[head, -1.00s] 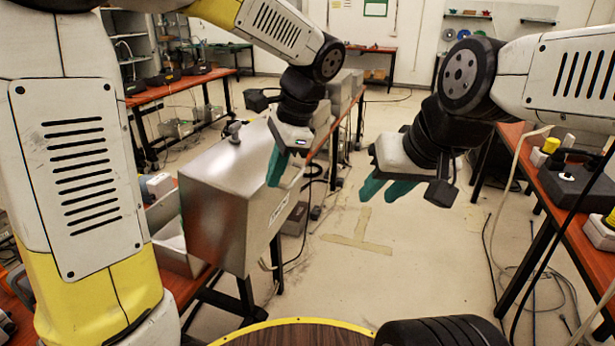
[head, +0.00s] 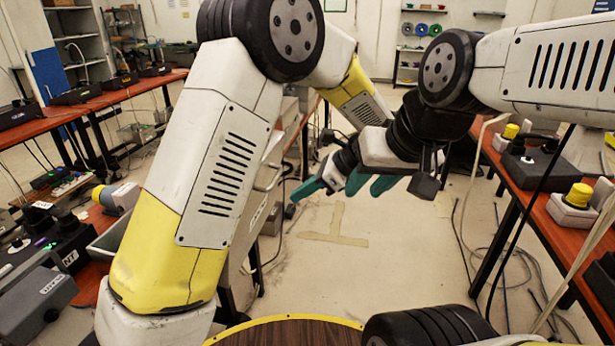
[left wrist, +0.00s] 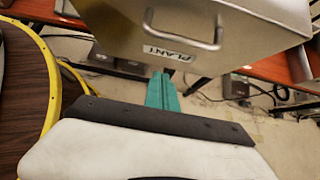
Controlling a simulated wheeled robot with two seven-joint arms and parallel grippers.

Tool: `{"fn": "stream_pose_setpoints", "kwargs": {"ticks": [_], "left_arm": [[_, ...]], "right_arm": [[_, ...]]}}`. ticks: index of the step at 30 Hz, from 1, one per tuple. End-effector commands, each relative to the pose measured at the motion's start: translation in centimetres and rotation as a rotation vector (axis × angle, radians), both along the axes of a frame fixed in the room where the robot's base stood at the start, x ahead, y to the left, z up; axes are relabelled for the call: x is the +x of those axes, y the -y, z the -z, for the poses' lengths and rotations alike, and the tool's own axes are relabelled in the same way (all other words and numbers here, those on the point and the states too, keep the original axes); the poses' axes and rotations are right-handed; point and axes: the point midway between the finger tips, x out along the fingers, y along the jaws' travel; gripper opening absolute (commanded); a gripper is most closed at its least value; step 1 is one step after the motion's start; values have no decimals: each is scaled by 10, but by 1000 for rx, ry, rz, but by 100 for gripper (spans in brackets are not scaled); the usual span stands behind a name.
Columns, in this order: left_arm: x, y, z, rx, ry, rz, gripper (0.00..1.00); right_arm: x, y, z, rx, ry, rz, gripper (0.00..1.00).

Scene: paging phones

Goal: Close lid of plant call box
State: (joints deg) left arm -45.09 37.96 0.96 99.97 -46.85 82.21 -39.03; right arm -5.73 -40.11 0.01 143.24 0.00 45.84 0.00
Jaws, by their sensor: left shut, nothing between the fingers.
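The plant call box's grey metal lid (head: 262,195) is mostly hidden behind my left arm in the head view. The left wrist view shows its outer face (left wrist: 200,25), with a bar handle and a "PLANT" label. A grey open-topped part (head: 108,240), seemingly the box body, shows left of my arm, so the lid looks raised. My left gripper (head: 307,188) is shut and empty, to the right of the lid; its green fingers (left wrist: 163,92) appear just below the label in the wrist view. Contact cannot be told. My right gripper (head: 370,182) looks open and empty, farther right.
An orange-topped bench (head: 92,285) on the left carries grey call boxes (head: 35,295) and a yellow-ended device (head: 115,196). Another bench (head: 540,200) on the right holds yellow-button boxes and hanging cables. The floor (head: 370,265) between them is open.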

Motion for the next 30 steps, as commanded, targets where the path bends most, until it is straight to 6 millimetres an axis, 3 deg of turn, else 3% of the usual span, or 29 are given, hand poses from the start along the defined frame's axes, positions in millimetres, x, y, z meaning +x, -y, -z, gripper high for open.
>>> {"fn": "stream_pose_setpoints", "kwargs": {"ticks": [5, 7, 12, 30], "left_arm": [[8, -27, 25, 2, -3, -2, 0], [10, -29, 9, -3, 4, -3, 0], [12, -37, -8, -3, 2, -3, 0], [13, -41, -18, -14, -3, -3, 0]], "right_arm": [[0, 0, 0, 0, 0, 0, 32], [0, 0, 0, 0, 0, 0, 32], [0, 0, 0, 0, 0, 0, 32], [0, 0, 0, 0, 0, 0, 32]]}}
